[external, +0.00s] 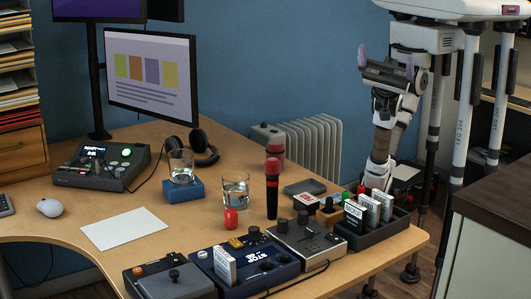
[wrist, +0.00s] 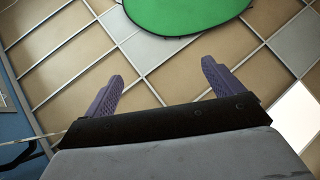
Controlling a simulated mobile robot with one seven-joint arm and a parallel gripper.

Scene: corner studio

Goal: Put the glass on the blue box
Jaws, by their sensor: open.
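A clear glass (external: 181,164) appears to stand on a small blue box (external: 186,191) near the middle of the desk. A second clear glass (external: 235,187), partly filled, stands on the desk just right of the box. My gripper (external: 385,60) is raised at the right, beyond the desk's right end and well away from both glasses. Its purple fingers are spread and empty. The wrist view shows the open gripper (wrist: 161,70) pointing at the ceiling; no glass or box shows there.
A red-topped microphone (external: 272,188) stands right of the second glass, with a red bottle behind it. A small red object (external: 230,218) is in front of that glass. Headphones (external: 203,148) lie behind the box. Control boxes (external: 254,262) line the front edge. White paper (external: 123,228) lies left.

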